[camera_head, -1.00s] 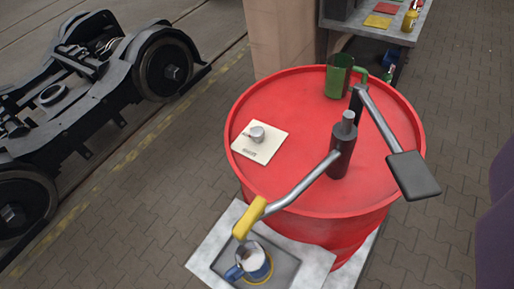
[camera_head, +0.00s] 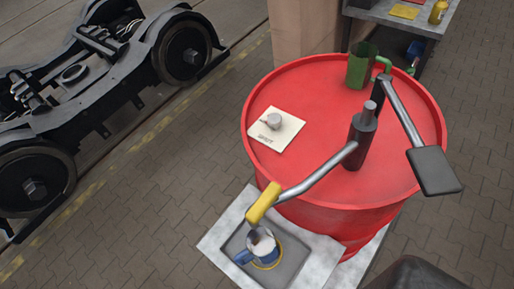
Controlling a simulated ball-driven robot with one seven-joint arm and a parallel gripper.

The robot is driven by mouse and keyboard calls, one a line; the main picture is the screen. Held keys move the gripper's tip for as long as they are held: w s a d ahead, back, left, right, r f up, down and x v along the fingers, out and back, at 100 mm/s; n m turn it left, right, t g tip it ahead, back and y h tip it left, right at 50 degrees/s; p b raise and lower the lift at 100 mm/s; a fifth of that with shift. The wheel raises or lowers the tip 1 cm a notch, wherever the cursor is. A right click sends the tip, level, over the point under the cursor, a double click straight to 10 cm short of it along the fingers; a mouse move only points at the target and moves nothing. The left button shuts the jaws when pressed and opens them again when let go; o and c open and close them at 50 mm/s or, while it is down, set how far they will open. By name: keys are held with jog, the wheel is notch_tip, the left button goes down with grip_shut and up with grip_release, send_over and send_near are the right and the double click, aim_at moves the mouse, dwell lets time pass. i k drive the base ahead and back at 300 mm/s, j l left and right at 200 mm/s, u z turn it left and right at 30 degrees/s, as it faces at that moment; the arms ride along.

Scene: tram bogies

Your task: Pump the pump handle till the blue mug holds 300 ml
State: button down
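The blue mug (camera_head: 262,248) stands upright in the bottom centre, its handle to the left. Its inside looks pale; I cannot tell the liquid level. A steel spout (camera_head: 318,176) with a yellow end (camera_head: 263,202) runs from the dark pump body (camera_head: 360,142) and ends above the mug. The pump handle (camera_head: 402,112) is a steel lever that slopes down to the right from the pump's top to a flat black pad (camera_head: 435,171). The pump stands on the red drum (camera_head: 320,95). I do not see my gripper, and nothing visible touches the pad.
The mug sits inside a yellow ring (camera_head: 281,262) on a grey tray (camera_head: 216,238). A green mug (camera_head: 360,70) and a card with a small grey knob (camera_head: 274,121) are on the drum. A dark rounded shape (camera_head: 415,276), unidentified, is at the bottom right. Bogies stand left.

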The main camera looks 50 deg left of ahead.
aim_at(435, 176)
jog(key=i+u, duration=0.15)
jog(key=u, duration=0.2)
jog(key=i+u, duration=0.2)
jog(key=u, duration=0.15)
jog(key=i+l+u, duration=0.1)
jog(key=u, duration=0.25)
